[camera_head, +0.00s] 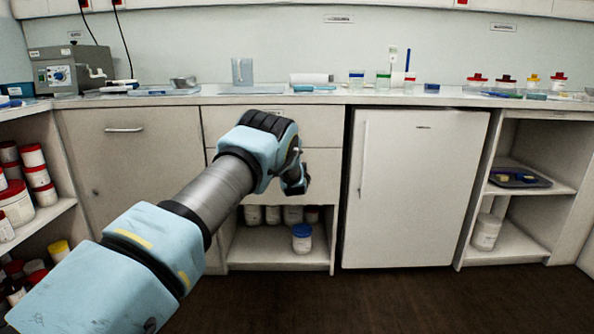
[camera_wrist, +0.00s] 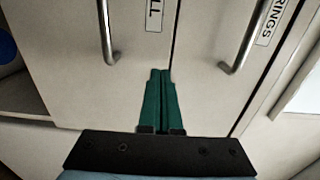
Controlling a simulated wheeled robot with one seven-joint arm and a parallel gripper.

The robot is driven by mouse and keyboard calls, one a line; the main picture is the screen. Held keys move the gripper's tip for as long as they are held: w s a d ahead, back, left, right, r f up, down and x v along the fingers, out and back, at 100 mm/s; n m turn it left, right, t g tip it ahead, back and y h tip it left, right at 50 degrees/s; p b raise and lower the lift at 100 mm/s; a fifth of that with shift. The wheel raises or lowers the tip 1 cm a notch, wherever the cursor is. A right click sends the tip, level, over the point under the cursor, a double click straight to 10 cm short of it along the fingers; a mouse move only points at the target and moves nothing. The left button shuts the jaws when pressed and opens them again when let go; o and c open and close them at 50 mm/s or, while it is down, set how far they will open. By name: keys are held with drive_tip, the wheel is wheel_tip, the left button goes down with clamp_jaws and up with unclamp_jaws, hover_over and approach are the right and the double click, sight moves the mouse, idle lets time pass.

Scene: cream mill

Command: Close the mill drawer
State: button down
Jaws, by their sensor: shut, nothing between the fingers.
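The mill drawer (camera_wrist: 75,75) is the pale front at left in the wrist view, with a metal bar handle and a label partly cut off, ending in "LL". In the head view it appears to be the lower front (camera_head: 323,172) of the middle unit, partly behind my arm. I cannot tell how far it stands out. My gripper (camera_wrist: 160,72) has its green fingers together and empty, pointing at the fronts near the seam beside the mill drawer. Contact is unclear. In the head view my gripper (camera_head: 297,184) is before the lower front, its fingertips hard to make out.
Another drawer (camera_wrist: 205,60) with a handle and a label ending in "RINGS" lies right of the seam. An open shelf with jars (camera_head: 302,236) is below. A white fridge-like door (camera_head: 410,190) stands to the right. The floor (camera_head: 400,300) in front is clear.

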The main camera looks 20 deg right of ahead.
drive_tip(key=v, duration=0.9)
drive_tip(key=shift+p, duration=0.35)
